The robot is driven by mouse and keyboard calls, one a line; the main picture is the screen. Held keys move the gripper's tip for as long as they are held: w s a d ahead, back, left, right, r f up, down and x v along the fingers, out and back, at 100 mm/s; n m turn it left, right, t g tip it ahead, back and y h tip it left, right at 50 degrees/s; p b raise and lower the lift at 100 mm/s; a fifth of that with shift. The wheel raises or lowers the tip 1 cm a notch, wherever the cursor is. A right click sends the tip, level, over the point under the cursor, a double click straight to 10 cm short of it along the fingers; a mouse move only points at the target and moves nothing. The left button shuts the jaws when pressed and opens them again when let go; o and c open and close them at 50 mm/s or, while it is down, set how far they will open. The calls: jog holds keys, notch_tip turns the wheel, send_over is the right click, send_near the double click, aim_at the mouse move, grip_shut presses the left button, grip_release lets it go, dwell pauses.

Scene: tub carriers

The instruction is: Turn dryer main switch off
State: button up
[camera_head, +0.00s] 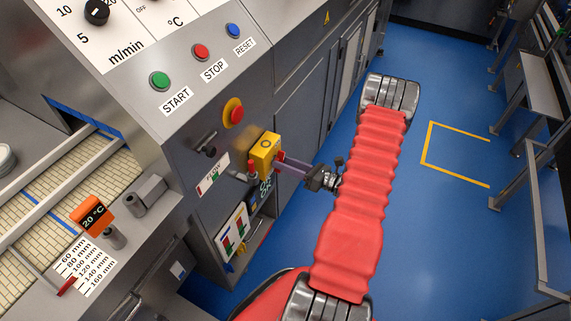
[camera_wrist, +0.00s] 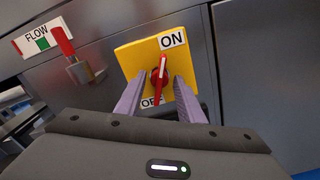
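The dryer main switch is a yellow plate (camera_wrist: 128,57) with a red knob (camera_wrist: 161,70) on the machine's front. Its ON label (camera_wrist: 172,40) is at the upper right; its OFF label (camera_wrist: 150,102) is at the lower left, partly hidden. The knob stands nearly upright, its white mark at the upper end towards ON. My gripper (camera_wrist: 160,84) is open, one purple finger on each side of the knob; I cannot tell whether they touch it. In the head view, the yellow switch (camera_head: 262,152) has my gripper (camera_head: 281,163) right at its front.
A red-handled valve (camera_wrist: 64,42) with a FLOW label (camera_wrist: 37,36) is left of the switch. Above it are a red emergency button (camera_head: 235,112) and the green START (camera_head: 160,81), red STOP (camera_head: 201,52) and blue RESET (camera_head: 233,30) buttons. The blue floor (camera_head: 440,90) to the right is clear.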

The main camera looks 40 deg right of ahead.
jog(key=c, duration=0.8)
jog(key=shift+m, duration=0.4)
jog(key=m, duration=1.2)
jog(key=shift+d+f, duration=0.1)
jog(key=shift+d, duration=0.05)
jog(key=o, duration=1)
jog(key=shift+s, duration=0.15)
